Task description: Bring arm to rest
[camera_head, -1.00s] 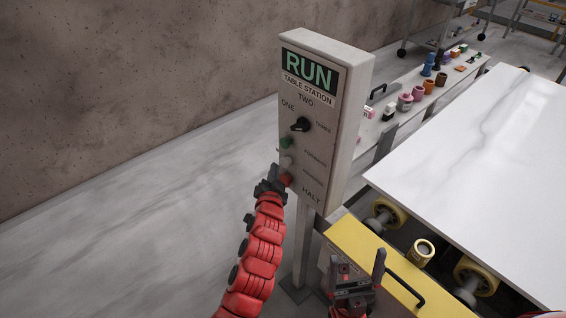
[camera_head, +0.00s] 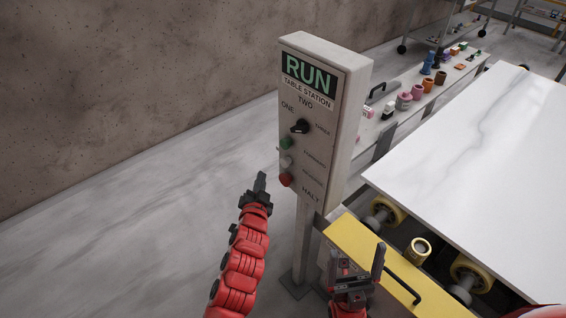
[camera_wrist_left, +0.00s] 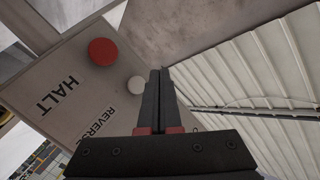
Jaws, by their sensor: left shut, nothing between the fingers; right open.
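My left gripper (camera_head: 260,183) is shut and empty. In the head view it is in the air to the left of the control panel (camera_head: 318,150), apart from it. In the left wrist view its fingers (camera_wrist_left: 160,95) are together, with the panel's red HALT button (camera_wrist_left: 102,52) and white button (camera_wrist_left: 136,84) to their left. The red button also shows in the head view (camera_head: 285,180), below the white one and the green button (camera_head: 285,144). My right gripper (camera_head: 358,270) is open and empty, low in front of the yellow plate.
The panel stands on a post beside the yellow plate (camera_head: 372,250) and rollers. A white slab (camera_head: 480,150) lies at right. A shelf with several coloured tools (camera_head: 415,95) is behind. The floor (camera_head: 130,240) on the left is clear.

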